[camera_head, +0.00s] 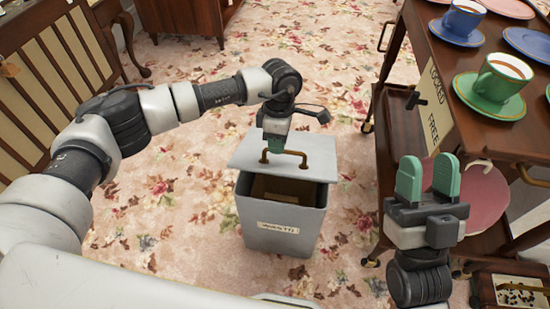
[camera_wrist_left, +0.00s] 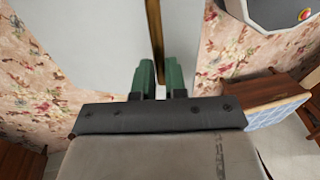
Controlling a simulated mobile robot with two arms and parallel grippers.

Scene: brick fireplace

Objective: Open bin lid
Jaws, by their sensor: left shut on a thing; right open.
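A grey bin (camera_head: 280,222) with a label on its front stands on the carpet in the head view. Its pale lid (camera_head: 262,150) is off the front of the rim, and the dark inside of the bin shows below it. A brass handle (camera_head: 288,153) is on the lid. My left gripper (camera_head: 273,142) is shut on the handle. In the left wrist view, the brass bar (camera_wrist_left: 156,40) runs between the green fingers of my left gripper (camera_wrist_left: 160,72). My right gripper (camera_head: 428,172) is open and empty, right of the bin.
A wooden trolley (camera_head: 465,95) with cups and plates stands at the right, close to my right gripper. A slatted wooden chair or bench (camera_head: 50,75) is at the upper left. Floral carpet (camera_head: 190,220) is clear left of the bin.

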